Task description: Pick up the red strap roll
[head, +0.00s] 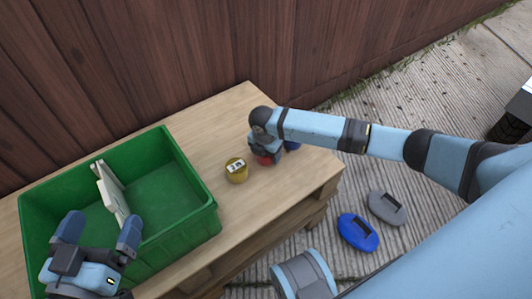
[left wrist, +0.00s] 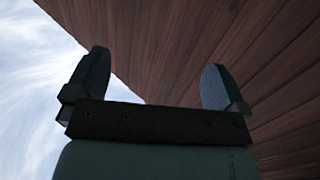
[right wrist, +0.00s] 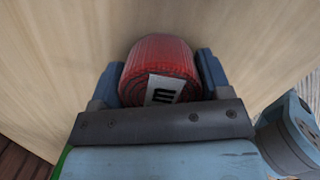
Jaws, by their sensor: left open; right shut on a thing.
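The red strap roll (right wrist: 160,62) is a ribbed red cylinder with a white label. In the right wrist view it sits between the two fingers of my right gripper (right wrist: 160,80), which is shut on it. In the head view my right gripper (head: 268,155) is at the right part of the wooden table, and only a bit of the red roll (head: 265,160) shows under it. I cannot tell whether the roll touches the table. My left gripper (head: 100,235) is open and empty, over the front of the green crate. Its spread fingers also show in the left wrist view (left wrist: 155,85).
A yellow strap roll (head: 236,170) stands on the table (head: 215,115), left of my right gripper. The green crate (head: 190,225) holds a pale, flat object (head: 111,190). A blue object (head: 357,232) and a grey object (head: 387,207) lie on the ground. A wooden wall stands behind.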

